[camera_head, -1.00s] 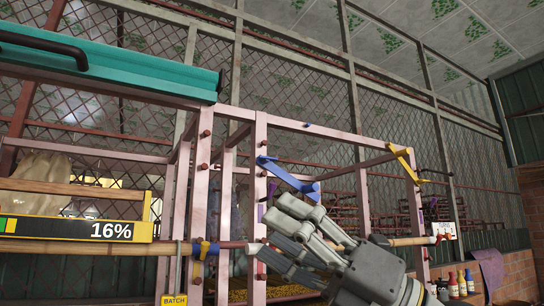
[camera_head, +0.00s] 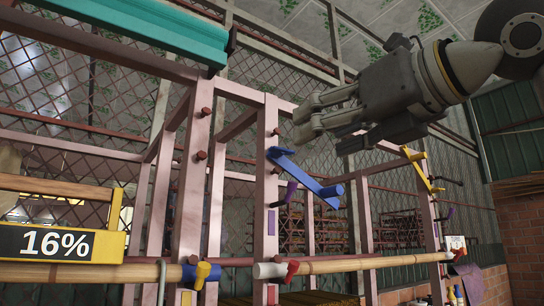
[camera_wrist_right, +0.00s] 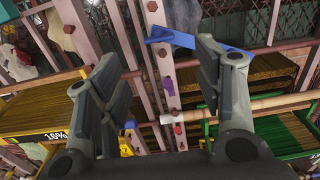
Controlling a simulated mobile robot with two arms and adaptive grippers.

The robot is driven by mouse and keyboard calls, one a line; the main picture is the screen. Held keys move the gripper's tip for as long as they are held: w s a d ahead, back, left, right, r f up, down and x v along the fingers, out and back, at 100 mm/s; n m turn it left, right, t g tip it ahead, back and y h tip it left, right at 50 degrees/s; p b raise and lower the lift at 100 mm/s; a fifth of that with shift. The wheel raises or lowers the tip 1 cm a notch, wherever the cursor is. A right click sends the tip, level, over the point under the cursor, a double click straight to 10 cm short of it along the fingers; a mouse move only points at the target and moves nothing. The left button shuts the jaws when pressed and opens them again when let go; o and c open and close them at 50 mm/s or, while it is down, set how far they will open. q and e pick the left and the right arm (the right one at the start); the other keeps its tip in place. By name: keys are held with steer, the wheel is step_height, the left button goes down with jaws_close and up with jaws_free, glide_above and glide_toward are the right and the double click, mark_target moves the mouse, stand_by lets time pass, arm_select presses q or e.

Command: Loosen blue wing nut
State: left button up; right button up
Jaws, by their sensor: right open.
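A blue crank-shaped piece (camera_head: 308,179) sits on the front of a pink post in the head view, slanting down to the right with a round end. It is the most likely blue wing nut. In the wrist view its blue bar (camera_wrist_right: 190,38) lies beyond my fingers, partly hidden by the right one. My right gripper (camera_head: 318,130) is open and empty, up and to the right of the blue piece, fingers pointing left. In the wrist view the open fingers (camera_wrist_right: 160,62) frame the post, apart from the blue piece as far as I can tell. My left gripper is not in view.
A bamboo pole (camera_head: 370,263) crosses the posts below, with a red wing nut (camera_head: 292,271) and a yellow wing nut (camera_head: 203,273). A yellow crank (camera_head: 420,167) is on the right post. A teal beam (camera_head: 140,30) is upper left.

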mark_target(285, 149)
steer(key=p+x, duration=0.3)
steer(key=x, duration=0.4)
steer(key=shift+w+a+r+p, duration=0.2)
steer(key=shift+p, duration=0.2)
steer(key=shift+w+a, duration=0.3)
steer(key=shift+w, duration=0.05)
steer(key=shift+f, duration=0.1)
steer(key=shift+c, duration=0.3)
steer(key=shift+w, duration=0.1)
steer(key=shift+c, duration=1.1)
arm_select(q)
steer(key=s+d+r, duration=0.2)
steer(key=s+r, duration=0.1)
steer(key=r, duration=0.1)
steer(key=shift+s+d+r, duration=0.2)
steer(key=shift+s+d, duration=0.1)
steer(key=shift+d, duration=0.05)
arm_select(e)
steer(key=c, duration=0.8)
